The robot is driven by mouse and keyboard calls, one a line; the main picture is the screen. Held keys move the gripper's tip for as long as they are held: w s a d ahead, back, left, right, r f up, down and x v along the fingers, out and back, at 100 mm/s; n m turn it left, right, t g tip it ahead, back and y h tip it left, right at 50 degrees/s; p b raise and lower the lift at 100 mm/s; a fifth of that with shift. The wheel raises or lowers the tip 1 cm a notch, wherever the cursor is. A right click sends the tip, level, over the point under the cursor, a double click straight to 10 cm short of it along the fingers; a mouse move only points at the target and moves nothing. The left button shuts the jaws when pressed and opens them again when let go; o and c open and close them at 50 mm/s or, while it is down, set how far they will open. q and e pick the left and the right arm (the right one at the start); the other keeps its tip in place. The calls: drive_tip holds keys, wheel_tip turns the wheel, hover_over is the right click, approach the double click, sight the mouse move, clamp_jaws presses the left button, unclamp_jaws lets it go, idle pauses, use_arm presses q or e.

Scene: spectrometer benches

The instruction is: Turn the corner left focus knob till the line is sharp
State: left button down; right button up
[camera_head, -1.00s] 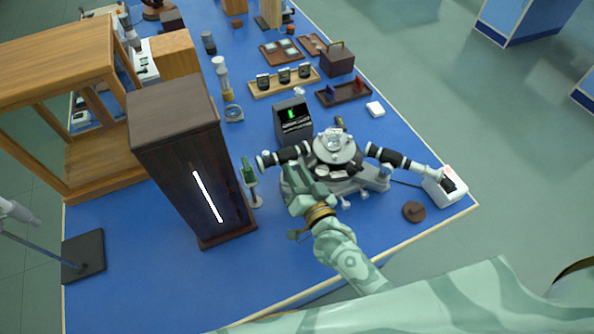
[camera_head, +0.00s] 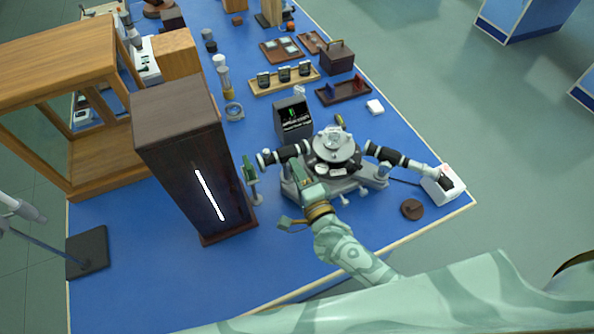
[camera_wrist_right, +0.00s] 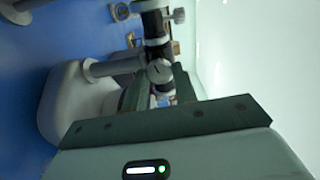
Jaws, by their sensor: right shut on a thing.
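The spectrometer (camera_head: 333,150) stands near the right front of the blue bench, with one dark tube (camera_head: 285,154) reaching left and another (camera_head: 385,154) reaching right. My right gripper (camera_head: 300,172) is at the left tube, just in front of it. In the right wrist view, my right gripper (camera_wrist_right: 160,90) is shut at the round grey focus knob (camera_wrist_right: 159,71) under the tube; its fingers partly hide the grip. A small dark display (camera_head: 293,117) behind the tube shows a small green line and unreadable lettering. My left gripper is out of view.
A tall dark box (camera_head: 180,155) with a bright white slit stands left of the gripper, with a small green-plated stand (camera_head: 250,170) between. A white box (camera_head: 442,184) and a round brown disc (camera_head: 412,209) lie right.

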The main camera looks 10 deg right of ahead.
drive_tip(key=shift+m, duration=1.3)
drive_tip(key=o, duration=1)
drive_tip(key=s+d, duration=0.1)
drive_tip(key=s, duration=0.4)
drive_tip(key=s+d, duration=0.1)
drive_tip(key=s, duration=0.4)
drive_tip(key=s+d, duration=0.1)
drive_tip(key=s, duration=0.5)
drive_tip(key=shift+d, duration=0.1)
drive_tip(key=shift+s+f, duration=0.1)
